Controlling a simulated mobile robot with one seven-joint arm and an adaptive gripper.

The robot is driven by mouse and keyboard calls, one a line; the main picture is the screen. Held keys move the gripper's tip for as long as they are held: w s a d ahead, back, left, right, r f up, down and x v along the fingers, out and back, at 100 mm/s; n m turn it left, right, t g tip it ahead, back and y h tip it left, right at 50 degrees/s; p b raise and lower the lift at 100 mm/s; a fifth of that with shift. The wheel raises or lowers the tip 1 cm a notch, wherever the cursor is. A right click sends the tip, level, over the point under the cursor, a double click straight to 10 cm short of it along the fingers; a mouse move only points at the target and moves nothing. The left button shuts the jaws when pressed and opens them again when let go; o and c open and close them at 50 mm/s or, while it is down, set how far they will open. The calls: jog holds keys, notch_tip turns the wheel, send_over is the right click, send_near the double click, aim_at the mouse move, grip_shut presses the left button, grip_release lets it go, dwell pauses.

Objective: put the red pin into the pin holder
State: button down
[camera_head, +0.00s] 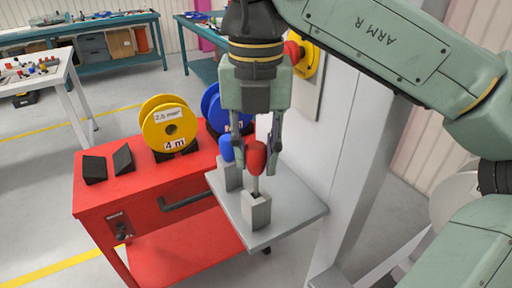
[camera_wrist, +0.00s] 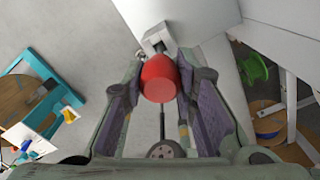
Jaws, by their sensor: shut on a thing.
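The red pin (camera_head: 256,159) has a red handle and a thin grey shaft. My gripper (camera_head: 255,150) is shut on its handle, one finger on each side, and the pin is upright. In the wrist view the red handle (camera_wrist: 158,80) sits between the fingers. The front grey block (camera_head: 256,212), the pin holder, stands on a grey shelf (camera_head: 298,208) right below the pin. The shaft's lower end meets the block's top; I cannot tell how far it is in. A grey block also shows beyond the handle in the wrist view (camera_wrist: 157,38).
A blue-handled pin (camera_head: 226,149) stands in another grey block (camera_head: 230,178), close behind and left of my gripper. A red cart (camera_head: 125,192) left of the shelf carries a yellow reel (camera_head: 158,143) and a blue reel (camera_head: 209,104). A white post (camera_head: 365,140) rises at the right.

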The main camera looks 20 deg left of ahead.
aim_at(256, 175)
jog(key=shift+f+b, duration=1.6)
jog(key=shift+f, duration=0.85)
jog(key=c, duration=1.2)
grip_release()
notch_tip(256, 175, up, 8)
jog(key=shift+f, duration=0.2)
